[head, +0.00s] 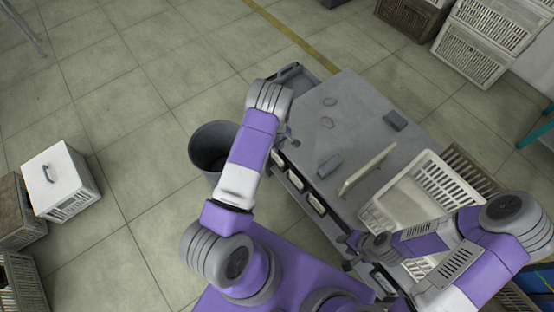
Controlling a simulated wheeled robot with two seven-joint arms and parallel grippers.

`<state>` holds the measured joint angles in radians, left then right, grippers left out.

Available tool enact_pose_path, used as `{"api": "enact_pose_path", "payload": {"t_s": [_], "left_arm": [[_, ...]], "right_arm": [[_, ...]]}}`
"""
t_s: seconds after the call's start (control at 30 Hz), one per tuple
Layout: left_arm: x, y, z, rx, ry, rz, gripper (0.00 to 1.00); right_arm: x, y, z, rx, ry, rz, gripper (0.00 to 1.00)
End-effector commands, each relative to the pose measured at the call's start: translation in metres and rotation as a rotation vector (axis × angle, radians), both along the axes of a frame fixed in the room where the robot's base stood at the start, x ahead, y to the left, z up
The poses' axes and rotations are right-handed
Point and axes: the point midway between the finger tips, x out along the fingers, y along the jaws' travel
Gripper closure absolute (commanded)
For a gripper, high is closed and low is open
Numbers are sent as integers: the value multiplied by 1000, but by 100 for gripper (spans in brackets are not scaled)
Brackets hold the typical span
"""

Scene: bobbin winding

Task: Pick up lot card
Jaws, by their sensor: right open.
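I cannot make out a clearly marked lot card. A thin cream panel (367,171) stands upright on the grey worktable (345,120), and I cannot tell whether it is the card. My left gripper (293,141) is at the table's left edge, small and partly hidden by its wrist; its jaws do not show clearly. My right gripper (356,241) is open, low at the table's near edge, in front of the cream panel and left of the white crate (447,178). I see nothing held in it.
Dark grey blocks lie on the table, one near the middle (330,166) and one at the back right (395,120). Pale pieces (297,180) sit along the table's front side. A dark bin (213,147) stands left of the table. White crates (474,55) are stacked at the back right.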

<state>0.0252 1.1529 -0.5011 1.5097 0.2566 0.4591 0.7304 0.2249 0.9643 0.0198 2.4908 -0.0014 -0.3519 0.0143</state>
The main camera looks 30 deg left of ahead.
Motion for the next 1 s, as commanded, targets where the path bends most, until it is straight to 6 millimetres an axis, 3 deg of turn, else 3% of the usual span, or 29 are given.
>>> {"api": "enact_pose_path", "payload": {"t_s": [0.5,0.73,0.87,1.0], "left_arm": [[-3,1,-64,-2,1,-3,81],[-2,1,-65,-1,-1,-3,81],[-2,2,-65,-1,-1,-3,100],[-3,2,-65,-1,-1,-3,100]], "right_arm": [[0,0,-23,0,0,0,57],[0,0,-22,0,0,0,57],[0,0,-22,0,0,0,57],[0,0,-22,0,0,0,57]]}}
